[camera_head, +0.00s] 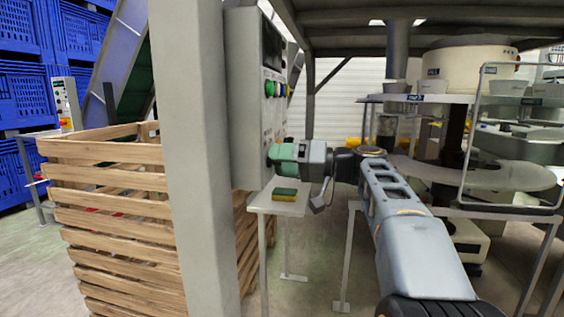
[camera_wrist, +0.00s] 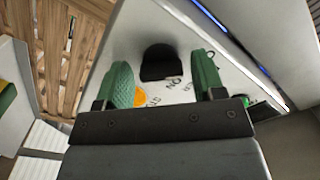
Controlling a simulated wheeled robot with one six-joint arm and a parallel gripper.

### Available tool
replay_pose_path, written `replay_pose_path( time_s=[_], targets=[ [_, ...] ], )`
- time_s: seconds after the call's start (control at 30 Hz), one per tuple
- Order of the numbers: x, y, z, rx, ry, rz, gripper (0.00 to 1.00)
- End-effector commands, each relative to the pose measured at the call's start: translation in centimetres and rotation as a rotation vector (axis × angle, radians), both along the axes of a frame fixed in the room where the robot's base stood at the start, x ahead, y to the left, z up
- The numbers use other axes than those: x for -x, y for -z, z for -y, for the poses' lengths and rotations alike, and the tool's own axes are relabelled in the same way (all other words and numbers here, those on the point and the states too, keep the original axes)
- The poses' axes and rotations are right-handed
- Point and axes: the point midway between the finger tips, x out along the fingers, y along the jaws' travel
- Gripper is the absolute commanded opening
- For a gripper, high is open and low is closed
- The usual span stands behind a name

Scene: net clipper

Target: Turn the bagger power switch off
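A grey control box (camera_head: 243,100) is fixed to a post, with several buttons on its face. My gripper (camera_head: 274,155) is at the lower part of that face, pointing left into it. In the wrist view, my gripper's two green fingertips (camera_wrist: 163,80) are open and apart. A black knob (camera_wrist: 160,62), apparently the power switch, shows on the white panel between them. I see a gap on both sides of the knob; whether a fingertip touches it I cannot tell. Lettering and an orange patch (camera_wrist: 142,98) lie beside the left fingertip. The gripper hides the knob in the head view.
A grey post (camera_head: 195,150) stands left of the box, with a slatted wooden crate (camera_head: 105,185) behind it. A small table (camera_head: 263,207) with a green-yellow sponge (camera_head: 285,194) is below my gripper. Round machinery (camera_head: 470,68) and a metal frame fill the right.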

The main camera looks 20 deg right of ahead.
Motion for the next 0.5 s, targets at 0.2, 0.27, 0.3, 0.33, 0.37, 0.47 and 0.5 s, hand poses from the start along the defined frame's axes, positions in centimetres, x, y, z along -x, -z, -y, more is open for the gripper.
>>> replay_pose_path(
  time_s=[0.2,0.27,0.3,0.33,0.37,0.47,0.5],
  targets=[
    [0.0,0.0,0.0,-0.001,0.000,-0.001,0.70],
    [0.0,0.0,0.0,-0.001,0.000,-0.001,0.70],
    [0.0,0.0,0.0,-0.001,0.000,-0.001,0.70],
    [0.1,0.0,0.1,-0.001,0.000,-0.001,0.70],
    [0.1,-0.1,0.3,-0.001,0.001,-0.001,0.70],
    [0.6,-0.1,1.2,-0.001,0.003,-0.001,0.70],
    [0.9,-0.1,1.7,-0.001,0.004,-0.002,0.70]
  ],
)
